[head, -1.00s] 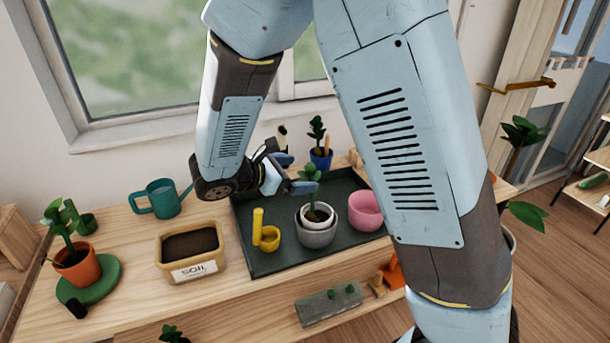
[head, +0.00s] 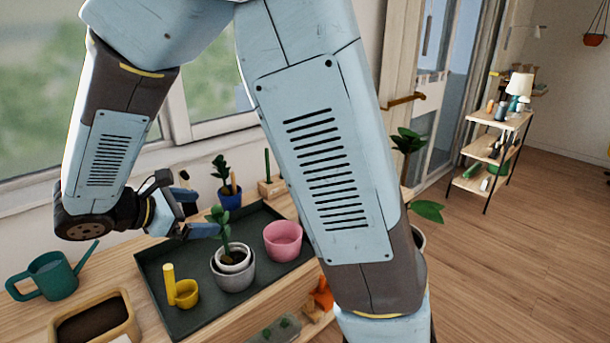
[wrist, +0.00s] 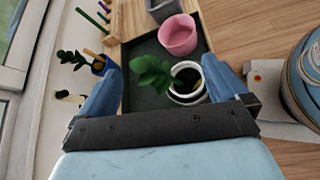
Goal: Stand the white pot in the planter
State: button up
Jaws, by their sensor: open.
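The white pot (head: 234,257), with dark soil and a leafy green plant, stands upright inside the grey planter (head: 233,279) on the dark tray. Its rim shows above the planter's rim. The white pot also shows in the wrist view (wrist: 187,97), between and beyond my fingers. My gripper (head: 202,214) is open and empty, above and to the left of the pot in the head view, close to the leaves. I cannot tell whether a finger touches them.
A blue pot (head: 230,198) with a plant stands behind. A teal watering can (head: 48,277) and a soil box (head: 127,312) are at left.

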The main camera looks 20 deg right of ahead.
jog(key=s+d+r+m+y, duration=0.5)
jog(key=s+d+r+m, duration=0.1)
jog(key=d+m, duration=0.3)
jog(key=s+d+r+m+y, duration=0.5)
jog(key=s+d+m, duration=0.4)
jog(key=d+m, duration=0.1)
jog(key=shift+d+r+t+y, duration=0.3)
jog(key=shift+d+r, duration=0.1)
jog(key=shift+d, duration=0.2)
